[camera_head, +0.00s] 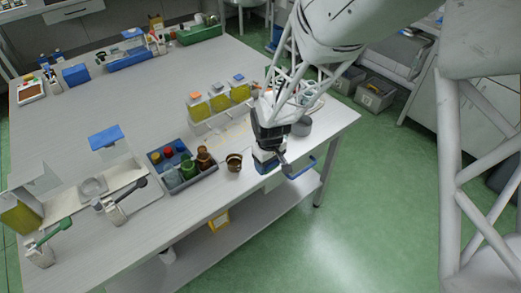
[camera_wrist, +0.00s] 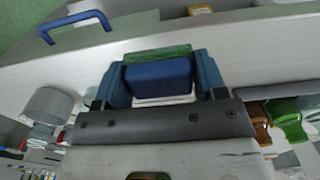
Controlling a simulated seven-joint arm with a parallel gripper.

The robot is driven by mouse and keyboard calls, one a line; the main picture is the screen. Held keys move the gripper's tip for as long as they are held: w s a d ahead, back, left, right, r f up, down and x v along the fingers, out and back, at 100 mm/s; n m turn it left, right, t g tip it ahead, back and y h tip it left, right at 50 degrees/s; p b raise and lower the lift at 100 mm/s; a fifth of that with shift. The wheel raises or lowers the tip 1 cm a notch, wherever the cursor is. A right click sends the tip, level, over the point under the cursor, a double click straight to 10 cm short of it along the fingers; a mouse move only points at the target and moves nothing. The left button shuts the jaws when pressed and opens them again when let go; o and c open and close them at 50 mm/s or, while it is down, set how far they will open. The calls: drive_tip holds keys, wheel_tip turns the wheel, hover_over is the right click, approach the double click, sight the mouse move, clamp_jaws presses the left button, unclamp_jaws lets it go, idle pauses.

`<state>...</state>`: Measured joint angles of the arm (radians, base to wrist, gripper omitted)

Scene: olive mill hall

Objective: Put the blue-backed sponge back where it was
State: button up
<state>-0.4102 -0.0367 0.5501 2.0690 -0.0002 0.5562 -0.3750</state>
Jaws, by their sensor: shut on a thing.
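My gripper (camera_head: 266,163) is at the near edge of the long table, left of a blue handle. In the wrist view my gripper (camera_wrist: 162,80) has its two blue fingers closed on the blue-backed sponge (camera_wrist: 157,79), whose blue face shows between them. A green strip (camera_wrist: 158,53) lies along its far side, and a white edge shows below the blue. I cannot tell whether the green strip belongs to the sponge. In the head view the sponge is mostly hidden by the gripper, and I cannot tell whether it touches the table.
A blue handle (camera_head: 301,171) sticks out at the table edge (camera_head: 330,145). A brown cup (camera_head: 234,162) and a grey crate of bottles (camera_head: 190,182) stand left of my gripper. A grey round container (camera_head: 301,127) is behind it on the right. A rack of yellow-green bottles (camera_head: 220,103) stands farther back.

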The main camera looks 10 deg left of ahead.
drive_tip(key=w+a, duration=0.1)
drive_tip(key=w, duration=0.2)
drive_tip(key=w+a, duration=0.1)
drive_tip(key=w, duration=0.2)
drive_tip(key=w+a+f, duration=0.1)
drive_tip(key=w, duration=0.2)
drive_tip(key=shift+a, duration=0.4)
drive_tip(key=shift+f, duration=1.75)
drive_tip(key=shift+f, duration=0.1)
drive_tip(key=o, duration=1)
drive_tip(key=shift+c, duration=0.2)
wheel_tip(320, 180, up, 12)
